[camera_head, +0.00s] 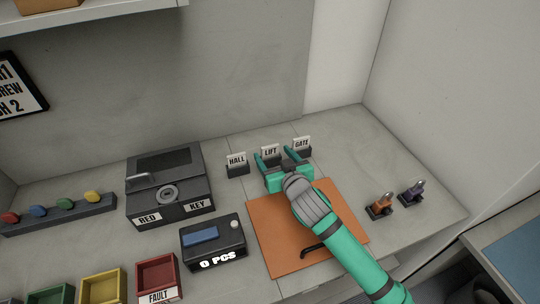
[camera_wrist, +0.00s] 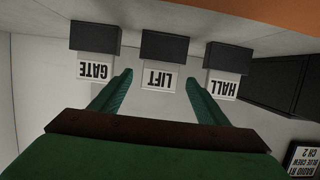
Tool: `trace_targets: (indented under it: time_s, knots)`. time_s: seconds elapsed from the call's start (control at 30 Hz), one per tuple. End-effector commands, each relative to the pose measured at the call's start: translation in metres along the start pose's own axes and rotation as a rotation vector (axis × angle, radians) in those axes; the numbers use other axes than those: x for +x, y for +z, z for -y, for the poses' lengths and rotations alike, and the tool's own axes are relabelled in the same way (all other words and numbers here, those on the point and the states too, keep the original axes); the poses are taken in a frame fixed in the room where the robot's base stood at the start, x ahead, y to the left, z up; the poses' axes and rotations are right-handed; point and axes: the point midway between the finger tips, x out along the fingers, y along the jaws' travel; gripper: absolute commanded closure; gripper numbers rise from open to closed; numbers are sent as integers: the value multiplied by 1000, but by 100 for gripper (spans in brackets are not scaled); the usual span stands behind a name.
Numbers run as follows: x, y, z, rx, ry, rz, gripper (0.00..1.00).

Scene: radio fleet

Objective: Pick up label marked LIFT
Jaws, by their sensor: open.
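The label marked LIFT (camera_head: 270,152) is a small white card with black letters, upright in a dark holder between the HALL label (camera_head: 236,160) and the GATE label (camera_head: 302,143). In the wrist view the LIFT label (camera_wrist: 157,78) appears upside down, centred ahead between the open fingers. My green gripper (camera_head: 276,158) is open and empty, its fingers pointing toward the labels. In the wrist view, my gripper (camera_wrist: 158,88) has one finger near the gap between GATE and LIFT and the other near the gap between LIFT and HALL. I cannot tell any contact.
An orange mat (camera_head: 275,235) lies under my arm, with a small black object (camera_head: 312,250) on it. A dark box marked RED and KEY (camera_head: 168,185) and a counter reading 0 PCS (camera_head: 213,243) stand left.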

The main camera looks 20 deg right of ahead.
Motion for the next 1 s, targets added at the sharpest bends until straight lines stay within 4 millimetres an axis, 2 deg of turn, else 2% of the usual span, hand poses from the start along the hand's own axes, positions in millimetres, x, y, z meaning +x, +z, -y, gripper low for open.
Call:
trace_targets:
  time_s: [0.13, 0.4, 0.43, 0.47, 0.6, 0.87, 1.0]
  knots:
    - [13, 0, 0, 1, 0, 0, 31]
    - [17, 0, 3, 0, -5, -1, 31]
    - [17, -1, 4, 0, -6, -1, 34]
    - [17, -1, 5, -1, -7, -1, 41]
    - [19, -1, 10, -3, -14, 0, 74]
    - [17, 0, 6, 0, -9, 0, 75]
    - [14, -8, 3, -1, -4, -1, 75]
